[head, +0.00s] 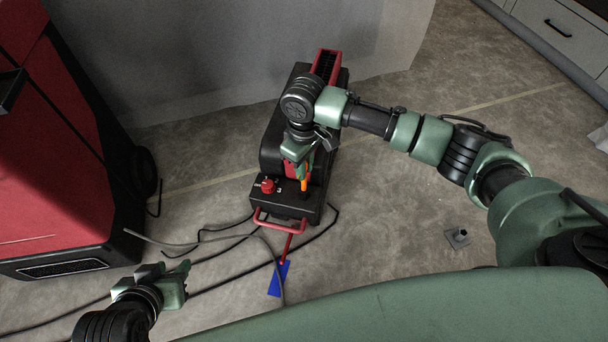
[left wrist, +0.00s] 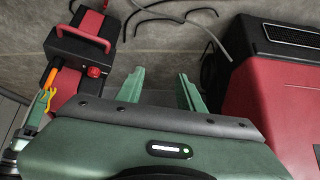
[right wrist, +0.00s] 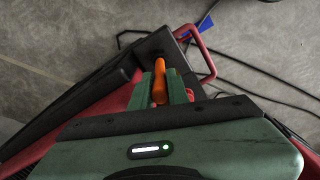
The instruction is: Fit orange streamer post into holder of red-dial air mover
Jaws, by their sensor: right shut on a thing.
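The air mover (head: 290,205) stands on the floor, black and red, with a red dial (head: 268,185) on its top. The dial also shows in the left wrist view (left wrist: 94,72). My right gripper (head: 301,166) is shut on the orange streamer post (right wrist: 160,80), just over the air mover's black end beside the dial. The post points down toward the black top; I cannot tell whether its end is in the holder, which is hidden. A yellow strip (left wrist: 50,97) hangs by the post in the left wrist view. My left gripper (head: 178,271) is open and empty, away to the left.
A red handle (head: 277,222) sticks out of the air mover's near end, with a blue piece (head: 279,279) beyond it. Dark cables cross the floor. A large red machine (head: 60,150) stands at left. A small grey fitting (head: 458,237) lies on clear floor at right.

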